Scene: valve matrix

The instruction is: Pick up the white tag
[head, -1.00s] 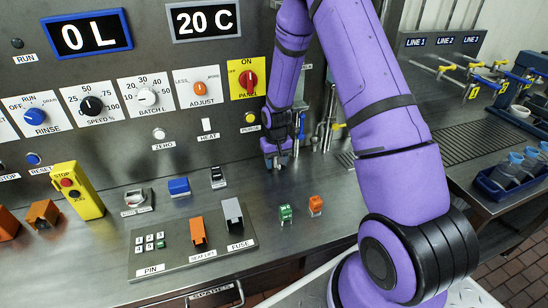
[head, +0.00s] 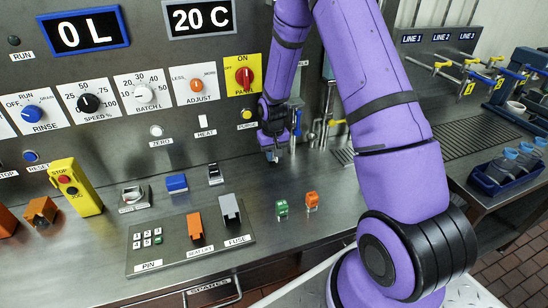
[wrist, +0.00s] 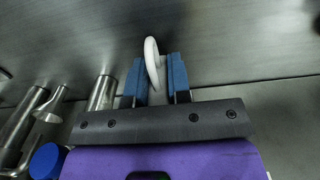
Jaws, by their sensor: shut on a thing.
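The white tag (wrist: 152,60) is a thin, pale, rounded piece in the wrist view, seen nearly edge-on. My gripper (wrist: 158,78) has its two blue fingers shut on it, and the tag sticks out past the fingertips. In the head view my gripper (head: 271,156) points down near the back panel, above the steel counter. The tag is too small and too covered there to make out clearly.
A plate with the fuse lever (head: 230,209) lies front left. The counter between is clear.

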